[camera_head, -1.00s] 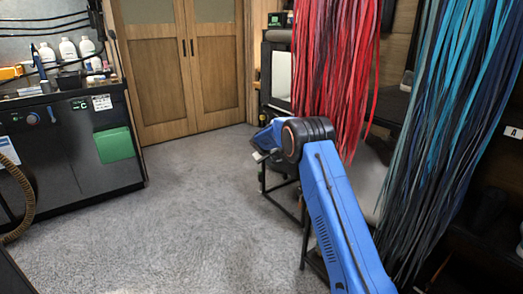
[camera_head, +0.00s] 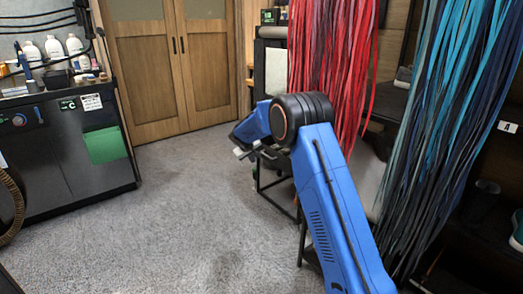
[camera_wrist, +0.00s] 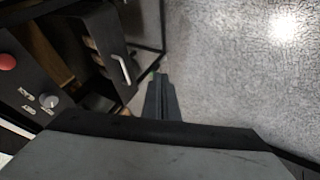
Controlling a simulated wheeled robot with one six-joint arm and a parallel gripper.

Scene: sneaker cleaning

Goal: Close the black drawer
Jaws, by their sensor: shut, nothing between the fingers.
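The black drawer (camera_wrist: 104,35) shows in the wrist view at the upper left, with a pale metal handle (camera_wrist: 121,69) on its front. It stands pulled out, and a brown interior shows behind its front. My gripper (camera_wrist: 160,80) is shut and empty, with its fingertips just to the right of and below the handle, apart from it in the picture. In the head view my gripper (camera_head: 243,153) reaches left from my blue arm, low in front of the dark rack. I cannot make out the drawer in the head view.
A black panel with a red button (camera_wrist: 7,62) and a knob (camera_wrist: 48,100) lies left of the drawer. Red laces (camera_head: 332,60) and blue laces (camera_head: 450,110) hang near my arm. A black cabinet (camera_head: 60,150) stands at left. The grey floor (camera_head: 170,220) between is clear.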

